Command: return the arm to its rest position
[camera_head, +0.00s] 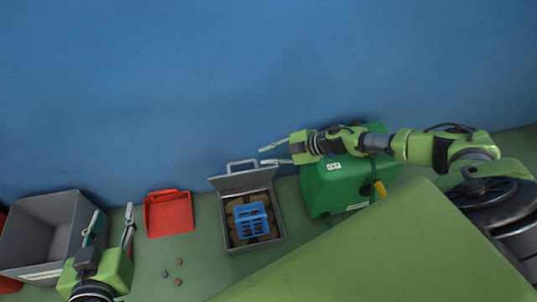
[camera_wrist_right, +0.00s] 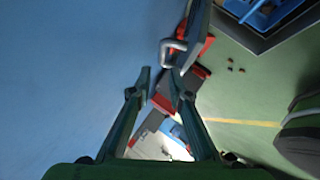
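My right arm stretches in from the right in the head view, passing over a green box (camera_head: 335,189). Its gripper (camera_head: 265,156) points left, with its two fingers apart and nothing between them. It is near the raised lid (camera_head: 245,182) of a grey case. In the right wrist view, the right gripper (camera_wrist_right: 159,74) also shows a gap between its fingertips. The lid's handle (camera_wrist_right: 174,50) appears close beyond them. My left gripper (camera_head: 113,211) is at the lower left, fingers spread and pointing up the picture, with nothing held.
The open grey case (camera_head: 229,235) holds a blue basket (camera_head: 251,220) among brown pieces. A red dustpan-like thing (camera_head: 168,214) lies left of it, and a grey bin (camera_head: 45,222) stands further left. Small pieces (camera_head: 179,262) lie on the green floor. The blue area above is clear.

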